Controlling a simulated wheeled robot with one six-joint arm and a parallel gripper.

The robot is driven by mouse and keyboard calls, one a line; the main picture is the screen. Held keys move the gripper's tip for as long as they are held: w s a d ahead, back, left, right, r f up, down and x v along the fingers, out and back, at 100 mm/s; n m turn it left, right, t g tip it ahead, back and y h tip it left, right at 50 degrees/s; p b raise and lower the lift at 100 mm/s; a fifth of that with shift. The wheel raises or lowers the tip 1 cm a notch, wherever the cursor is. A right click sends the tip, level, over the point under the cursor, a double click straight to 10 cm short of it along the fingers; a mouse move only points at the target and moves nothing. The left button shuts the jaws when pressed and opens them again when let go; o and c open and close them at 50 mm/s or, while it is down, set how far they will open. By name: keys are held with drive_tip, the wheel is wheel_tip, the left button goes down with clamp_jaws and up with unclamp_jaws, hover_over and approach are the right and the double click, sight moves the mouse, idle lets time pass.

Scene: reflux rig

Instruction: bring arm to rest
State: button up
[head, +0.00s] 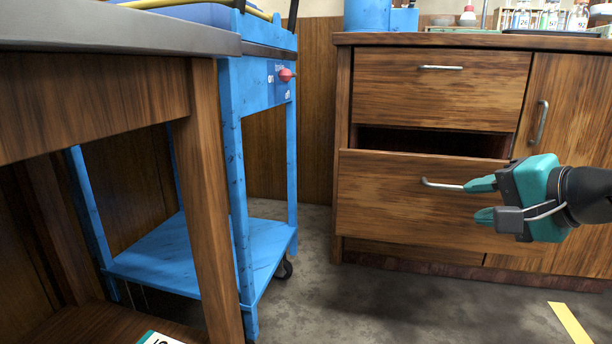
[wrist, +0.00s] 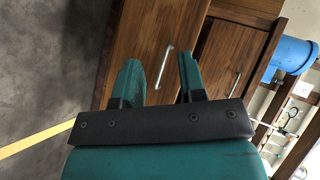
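My gripper (head: 484,200) is at the right of the head view, in front of the lower drawer (head: 400,205) of a wooden cabinet. Its teal fingers are apart with nothing between them. In the wrist view my gripper (wrist: 157,82) is also open, and a metal drawer handle (wrist: 164,66) shows in the gap beyond the fingers. In the head view the lower drawer's handle (head: 440,184) ends close to the upper fingertip; I cannot tell whether they touch. The lower drawer is pulled out some way, with a dark gap above its front.
The upper drawer (head: 440,88) is shut. A cabinet door (head: 572,150) stands to its right. A blue cart (head: 230,245) with a red switch (head: 286,75) is left of the cabinet. A wooden table (head: 110,90) is at the near left. Grey floor (head: 400,305) is clear in front.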

drive_tip(key=s+a+r+n+g+h+p, duration=0.1)
drive_tip(key=s+a+r+n+g+p, duration=0.5)
drive_tip(key=s+r+n+p, duration=0.4)
drive_tip(key=s+a+r+n+g+p, duration=0.6)
drive_tip(key=s+r+n+p, duration=0.15)
drive_tip(key=p, duration=0.35)
wheel_tip(320, 180, up, 34)
drive_tip(key=p, duration=3.5)
drive_tip(key=shift+r+p, duration=0.25)
drive_tip(key=shift+p, duration=0.15)
drive_tip(key=shift+d, duration=0.1)
drive_tip(key=shift+n, duration=0.25)
